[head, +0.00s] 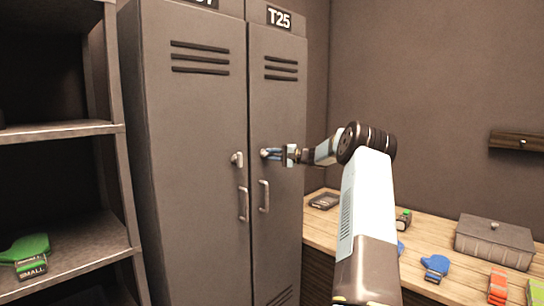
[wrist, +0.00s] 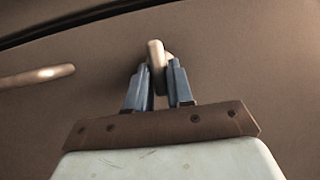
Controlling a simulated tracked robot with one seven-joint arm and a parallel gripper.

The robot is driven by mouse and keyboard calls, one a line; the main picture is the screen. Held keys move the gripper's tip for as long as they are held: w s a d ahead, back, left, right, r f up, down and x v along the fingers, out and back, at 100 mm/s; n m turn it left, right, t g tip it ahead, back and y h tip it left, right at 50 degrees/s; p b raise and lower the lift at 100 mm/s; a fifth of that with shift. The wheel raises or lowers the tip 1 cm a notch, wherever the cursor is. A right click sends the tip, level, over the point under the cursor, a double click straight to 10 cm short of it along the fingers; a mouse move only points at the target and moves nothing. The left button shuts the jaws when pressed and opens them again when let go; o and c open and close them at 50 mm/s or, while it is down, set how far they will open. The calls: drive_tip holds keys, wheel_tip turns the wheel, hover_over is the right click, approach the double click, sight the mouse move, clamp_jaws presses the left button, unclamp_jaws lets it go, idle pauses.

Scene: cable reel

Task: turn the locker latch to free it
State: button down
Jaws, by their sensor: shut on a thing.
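The right locker (head: 285,112) carries the plate T25 and stands closed beside the left locker (head: 190,110). Its latch (wrist: 156,54) is a pale knob seen in the wrist view between my fingers. In the head view my gripper (head: 274,154) reaches it from the right and mostly hides it. My gripper (wrist: 160,82) is shut on the latch, one dark finger on each side. The T25 door's pull handle (head: 264,196) is just below my gripper, and it also shows at the left of the wrist view (wrist: 38,76).
The left locker has its own latch (head: 237,159) and handle (head: 243,204). A shelf unit (head: 75,128) stands at left with a green glove (head: 25,248). A wooden bench (head: 380,250) at right holds a lidded box (head: 494,242) and a blue glove (head: 435,266).

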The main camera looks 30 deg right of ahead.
drive_tip(key=shift+d+f, duration=0.15)
drive_tip(key=shift+d, duration=0.05)
drive_tip(key=c, duration=1.3)
unclamp_jaws()
drive_tip(key=shift+o, duration=1.1)
drive_tip(key=shift+a, duration=0.1)
drive_tip(key=v, duration=1.3)
drive_tip(key=shift+s+d, duration=0.2)
drive_tip(key=shift+d, duration=0.15)
drive_tip(key=shift+f, duration=0.1)
